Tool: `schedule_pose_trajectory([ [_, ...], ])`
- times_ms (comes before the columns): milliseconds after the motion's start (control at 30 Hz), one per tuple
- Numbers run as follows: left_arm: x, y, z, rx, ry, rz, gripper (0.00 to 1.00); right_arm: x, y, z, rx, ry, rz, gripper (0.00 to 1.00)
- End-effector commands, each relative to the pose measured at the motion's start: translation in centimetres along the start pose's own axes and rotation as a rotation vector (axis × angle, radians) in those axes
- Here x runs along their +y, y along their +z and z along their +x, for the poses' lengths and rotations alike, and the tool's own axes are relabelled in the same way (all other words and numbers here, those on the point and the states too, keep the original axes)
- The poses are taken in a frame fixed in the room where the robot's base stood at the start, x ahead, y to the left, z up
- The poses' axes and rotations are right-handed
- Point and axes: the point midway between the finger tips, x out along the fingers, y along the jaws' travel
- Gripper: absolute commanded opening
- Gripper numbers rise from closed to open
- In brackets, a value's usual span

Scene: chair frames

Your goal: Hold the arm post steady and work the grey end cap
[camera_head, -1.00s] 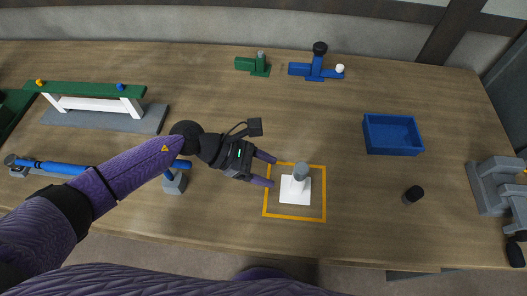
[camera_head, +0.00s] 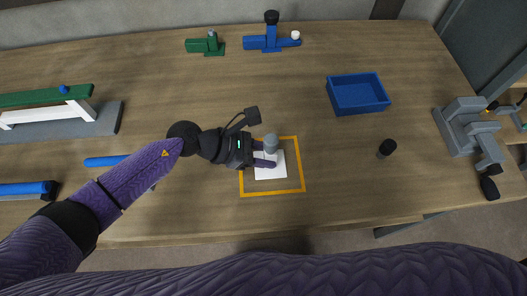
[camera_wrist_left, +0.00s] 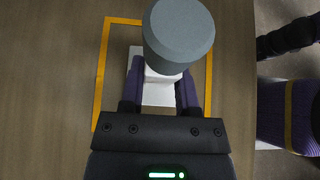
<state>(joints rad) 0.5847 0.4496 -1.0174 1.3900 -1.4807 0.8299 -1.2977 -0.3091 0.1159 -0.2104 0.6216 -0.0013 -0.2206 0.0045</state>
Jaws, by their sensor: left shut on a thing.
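The arm post is white, with a square white base (camera_head: 270,173) standing inside the orange outline on the table. The grey end cap (camera_head: 271,143) sits on top of the post; it also shows large in the left wrist view (camera_wrist_left: 178,35), where it hides most of the post. My left gripper (camera_head: 269,157) has its fingers on either side of the white post (camera_wrist_left: 158,76), below the cap, and is shut on it. The post looks upright. My right gripper is in neither view.
The orange outline (camera_head: 301,165) surrounds the base. A blue tray (camera_head: 357,94) and a black cylinder (camera_head: 387,149) are to the right. A grey fixture (camera_head: 462,128) stands at the right edge. Green (camera_head: 206,45) and blue (camera_head: 271,42) assemblies are at the back. A green-topped frame (camera_head: 45,100) is at left.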

Motion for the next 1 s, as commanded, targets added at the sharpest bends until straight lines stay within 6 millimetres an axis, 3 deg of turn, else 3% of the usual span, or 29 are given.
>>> schedule_pose_trajectory([
  [33,0.01,0.03,-0.01,-0.001,0.0,0.0,0.1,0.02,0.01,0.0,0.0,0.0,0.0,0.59],
  [100,0.02,0.03,-0.01,-0.001,0.0,0.0,0.0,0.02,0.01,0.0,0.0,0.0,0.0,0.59],
  [1000,-0.01,-0.06,0.02,0.0,0.0,0.0,0.0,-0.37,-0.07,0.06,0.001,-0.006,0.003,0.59],
])
